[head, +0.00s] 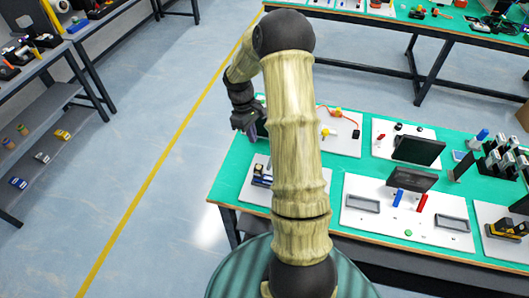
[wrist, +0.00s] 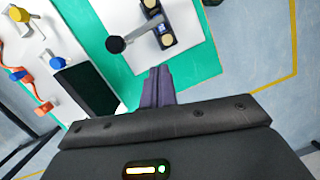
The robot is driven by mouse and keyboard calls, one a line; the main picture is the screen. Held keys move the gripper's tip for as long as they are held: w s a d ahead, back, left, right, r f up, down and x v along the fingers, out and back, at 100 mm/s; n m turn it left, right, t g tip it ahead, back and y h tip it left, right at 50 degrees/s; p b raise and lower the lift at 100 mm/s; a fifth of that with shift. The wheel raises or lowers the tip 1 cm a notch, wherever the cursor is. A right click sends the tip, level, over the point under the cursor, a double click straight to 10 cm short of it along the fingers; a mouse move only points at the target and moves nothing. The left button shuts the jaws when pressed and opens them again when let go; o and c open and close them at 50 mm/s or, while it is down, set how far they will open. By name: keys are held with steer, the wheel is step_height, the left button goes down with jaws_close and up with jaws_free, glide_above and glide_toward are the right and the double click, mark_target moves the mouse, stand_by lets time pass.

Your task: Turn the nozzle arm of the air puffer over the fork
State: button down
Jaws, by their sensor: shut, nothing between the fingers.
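My gripper (wrist: 158,84) is shut and empty. In the wrist view its purple-grey fingertips point at the edge of a white board (wrist: 190,55). On that board stands a small dark device (wrist: 165,36) with pale round parts. The bar looks like the nozzle arm; I cannot make out the fork for sure. In the head view, my gripper (head: 250,130) is at the bench's left side, and my arm partly hides the device (head: 262,174).
The green bench (head: 228,185) carries other white boards. A black block (wrist: 85,88) is left of my fingers in the wrist view. Dark upright panels (head: 418,150) stand to the right.

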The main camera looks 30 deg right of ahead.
steer(key=w+a+n, duration=0.1)
steer(key=w+a+r+n+h, duration=0.1)
steer(key=shift+n, duration=0.4)
steer(key=shift+s+f, duration=0.1)
steer(key=s+d+f+p, duration=0.4)
steer(key=f, duration=0.5)
steer(key=shift+s+d+f+p, duration=0.2)
steer(key=shift+s+f+p, duration=0.15)
